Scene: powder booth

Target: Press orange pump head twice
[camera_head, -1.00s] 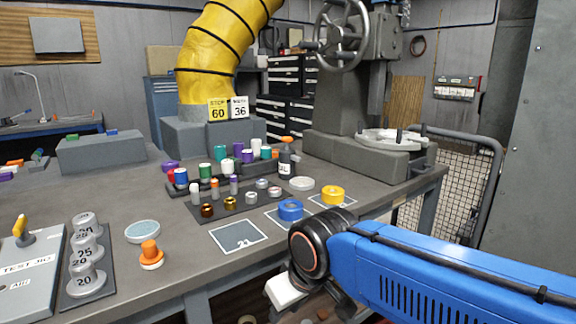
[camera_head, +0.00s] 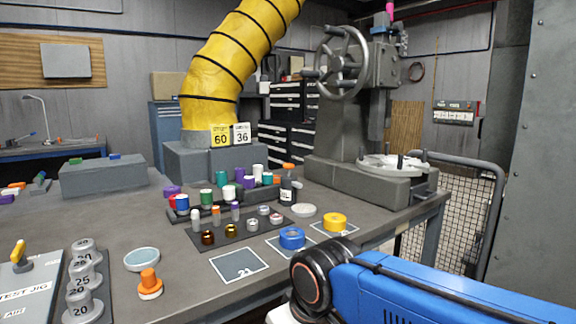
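A dark bottle (camera_head: 286,188) with a pale label stands upright at the back right of the small-parts group on the grey bench. Its orange pump head (camera_head: 288,166) is on top, small in this view. My blue arm enters from the lower right, with its black joint near the bench's front edge. A white part of it is cut off at the bottom edge. My gripper is not in view, so its fingers and its distance from the pump head cannot be seen. Nothing visible touches the bottle.
An orange knob (camera_head: 149,281) stands front left. A handwheel machine (camera_head: 345,130) rises behind right.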

